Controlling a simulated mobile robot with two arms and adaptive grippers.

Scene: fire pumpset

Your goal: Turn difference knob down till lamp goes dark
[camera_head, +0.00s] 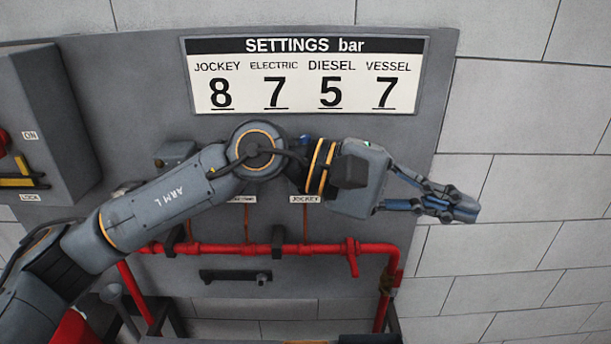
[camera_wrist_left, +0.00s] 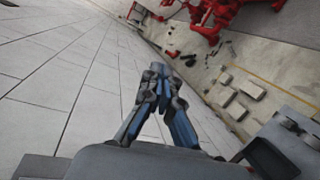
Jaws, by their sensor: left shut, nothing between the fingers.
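My left gripper (camera_head: 466,208) reaches in from the left across the grey panel in the head view, its fingers shut and empty in front of the block wall to the right of the panel. In the left wrist view the same shut fingers (camera_wrist_left: 158,72) point away over wall and floor, touching nothing. I cannot make out the difference knob or the lamp; my left arm covers part of the panel where switch boxes sit. A small grey box (camera_head: 174,153) shows just above the arm. My right gripper is in neither view.
A settings sign (camera_head: 306,74) reads jockey 8, electric 7, diesel 5, vessel 7. Red pipework (camera_head: 320,249) runs below my arm. A grey cabinet (camera_head: 50,120) with a red and yellow switch stands at left. Red equipment (camera_wrist_left: 210,15) and pale blocks (camera_wrist_left: 235,100) lie beyond the fingers.

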